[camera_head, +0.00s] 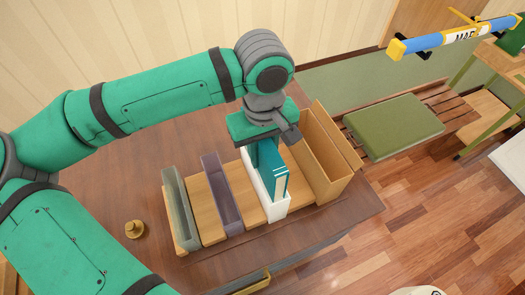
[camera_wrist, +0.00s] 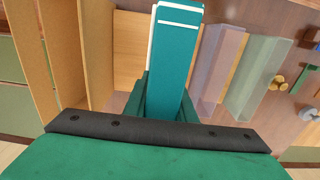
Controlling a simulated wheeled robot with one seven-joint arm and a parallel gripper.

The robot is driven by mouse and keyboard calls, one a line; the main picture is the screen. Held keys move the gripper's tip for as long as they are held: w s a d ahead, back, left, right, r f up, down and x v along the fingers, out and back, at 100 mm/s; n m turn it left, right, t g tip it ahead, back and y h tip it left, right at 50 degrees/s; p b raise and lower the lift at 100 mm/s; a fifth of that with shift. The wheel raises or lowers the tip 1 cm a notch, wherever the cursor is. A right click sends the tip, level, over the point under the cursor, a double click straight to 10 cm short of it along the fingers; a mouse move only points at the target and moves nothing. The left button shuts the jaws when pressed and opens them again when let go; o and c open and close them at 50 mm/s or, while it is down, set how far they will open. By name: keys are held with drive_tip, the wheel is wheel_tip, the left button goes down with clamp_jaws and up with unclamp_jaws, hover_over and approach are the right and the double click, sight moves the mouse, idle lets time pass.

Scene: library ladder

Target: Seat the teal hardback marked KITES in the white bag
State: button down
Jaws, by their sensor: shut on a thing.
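The teal hardback (camera_head: 270,163) stands upright in the white bag (camera_head: 276,211), a narrow open holder on the table. Its upper part shows above the bag's rim; its lower part is hidden by the bag walls. My gripper (camera_head: 262,143) is above the bag, shut on the book's upper part. In the wrist view the book (camera_wrist: 175,50) runs between the teal fingers (camera_wrist: 163,95). I cannot read the KITES marking, and I cannot tell whether the book touches the bag's bottom.
A purple bin (camera_head: 228,208) and a grey-green bin (camera_head: 181,220) stand left of the bag on a wooden board. A tall tan box (camera_head: 322,165) stands close on the right. A brass knob-like piece (camera_head: 134,228) sits on the table (camera_head: 120,180) at left. A green cushion (camera_head: 393,127) lies beyond.

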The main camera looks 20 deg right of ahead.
sight(263, 153)
drive_tip(key=shift+f, duration=0.6)
drive_tip(key=c, duration=1.4)
unclamp_jaws()
drive_tip(key=shift+r, duration=0.15)
wheel_tip(263, 153, up, 11)
drive_tip(key=shift+f, duration=0.2)
